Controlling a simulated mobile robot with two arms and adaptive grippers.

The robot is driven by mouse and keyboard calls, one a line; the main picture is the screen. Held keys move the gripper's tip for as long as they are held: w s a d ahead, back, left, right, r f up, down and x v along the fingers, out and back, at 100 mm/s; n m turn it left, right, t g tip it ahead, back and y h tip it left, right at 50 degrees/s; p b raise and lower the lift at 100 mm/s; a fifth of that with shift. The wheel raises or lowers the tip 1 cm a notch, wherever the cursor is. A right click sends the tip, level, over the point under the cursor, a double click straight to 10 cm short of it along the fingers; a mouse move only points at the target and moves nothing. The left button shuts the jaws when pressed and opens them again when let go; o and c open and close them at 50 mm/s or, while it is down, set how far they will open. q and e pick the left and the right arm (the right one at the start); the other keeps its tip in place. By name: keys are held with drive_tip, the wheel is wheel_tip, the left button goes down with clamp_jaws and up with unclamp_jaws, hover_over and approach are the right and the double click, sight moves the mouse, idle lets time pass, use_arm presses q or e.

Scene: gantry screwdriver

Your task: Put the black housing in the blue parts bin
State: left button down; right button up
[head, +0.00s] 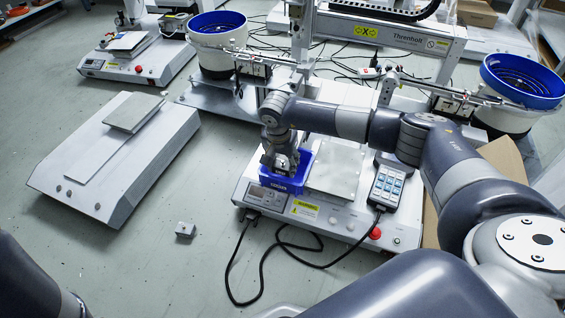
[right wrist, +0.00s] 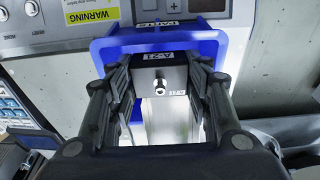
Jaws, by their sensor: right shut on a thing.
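The blue parts bin (head: 286,184) sits on the front left of the screwdriver machine's base, and its blue rim shows in the right wrist view (right wrist: 112,42). My right gripper (head: 281,160) points down at the bin. In the right wrist view, its fingers (right wrist: 160,80) are shut on the sides of the black housing (right wrist: 152,76), a dark block with a round silver connector and white lettering. The housing is over or inside the bin opening; I cannot tell whether it touches the bottom. My left gripper is out of view.
A metal plate (head: 334,170) lies right of the bin, with a keypad pendant (head: 387,186) and red button (head: 375,233) beyond. A small grey box (head: 185,229) lies alone at front left. A grey sloped unit (head: 118,160) stands left. A black cable (head: 290,245) loops in front.

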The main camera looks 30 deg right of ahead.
idle(0.4)
drive_tip(key=o, duration=1.1)
drive_tip(key=shift+o, duration=0.2)
drive_tip(key=shift+r, duration=0.15)
